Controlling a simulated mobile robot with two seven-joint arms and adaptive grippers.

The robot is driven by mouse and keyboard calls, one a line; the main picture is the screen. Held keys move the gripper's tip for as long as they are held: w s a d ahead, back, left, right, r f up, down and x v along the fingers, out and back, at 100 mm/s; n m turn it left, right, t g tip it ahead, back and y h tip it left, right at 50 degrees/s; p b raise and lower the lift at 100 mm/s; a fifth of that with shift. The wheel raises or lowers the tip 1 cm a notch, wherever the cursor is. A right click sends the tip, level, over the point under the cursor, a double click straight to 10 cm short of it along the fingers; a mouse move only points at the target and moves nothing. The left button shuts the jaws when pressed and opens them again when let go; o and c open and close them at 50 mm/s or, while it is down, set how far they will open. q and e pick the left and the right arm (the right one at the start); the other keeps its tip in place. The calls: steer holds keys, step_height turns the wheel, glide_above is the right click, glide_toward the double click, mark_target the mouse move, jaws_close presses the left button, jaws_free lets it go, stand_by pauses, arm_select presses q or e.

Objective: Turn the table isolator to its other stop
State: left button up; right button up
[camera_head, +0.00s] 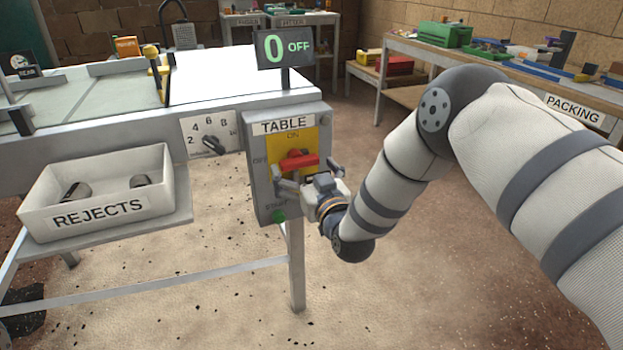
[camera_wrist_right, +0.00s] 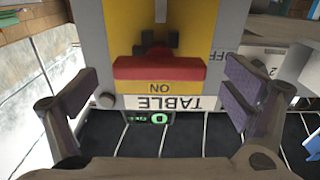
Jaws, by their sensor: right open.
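The table isolator has a red handle (camera_head: 299,161) on a yellow plate, on the grey box marked TABLE (camera_head: 258,200). The handle lies level, crosswise, with ON above it and OFF at the plate's left side. My right gripper (camera_head: 308,178) is open in front of the isolator, just below the handle in the head view. In the upside-down right wrist view the handle (camera_wrist_right: 160,68) lies between the two spread fingers of that gripper (camera_wrist_right: 160,95), with a gap on each side. My left gripper is out of view.
A display (camera_head: 284,47) above the box reads 0 OFF. A green START button (camera_head: 279,216) sits low on the box. A numbered dial (camera_head: 210,141) and the white REJECTS tray (camera_head: 100,222) are to the left. The PACKING bench (camera_head: 450,58) stands at the right.

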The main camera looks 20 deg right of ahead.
steer(key=s, duration=0.9)
steer(key=shift+d, duration=0.2)
steer(key=s+f+g+p, duration=0.3)
steer(key=s+f+g, duration=0.7)
steer(key=s+f, duration=0.95)
arm_select(q)
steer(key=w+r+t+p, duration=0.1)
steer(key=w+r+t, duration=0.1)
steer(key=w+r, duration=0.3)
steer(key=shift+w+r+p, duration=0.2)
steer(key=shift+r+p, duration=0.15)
steer(key=shift+p, duration=0.05)
arm_select(e)
steer(key=s+d+g, duration=0.1)
steer(key=s+g, duration=0.4)
steer(key=s, duration=1)
steer(key=s+d+m+g, duration=0.1)
steer(key=s+g, duration=0.4)
steer(key=s, duration=1)
steer(key=shift+s+d+r+g+h, duration=0.2)
steer(key=shift+d+r+g+h, duration=0.1)
steer(key=shift+r, duration=0.15)
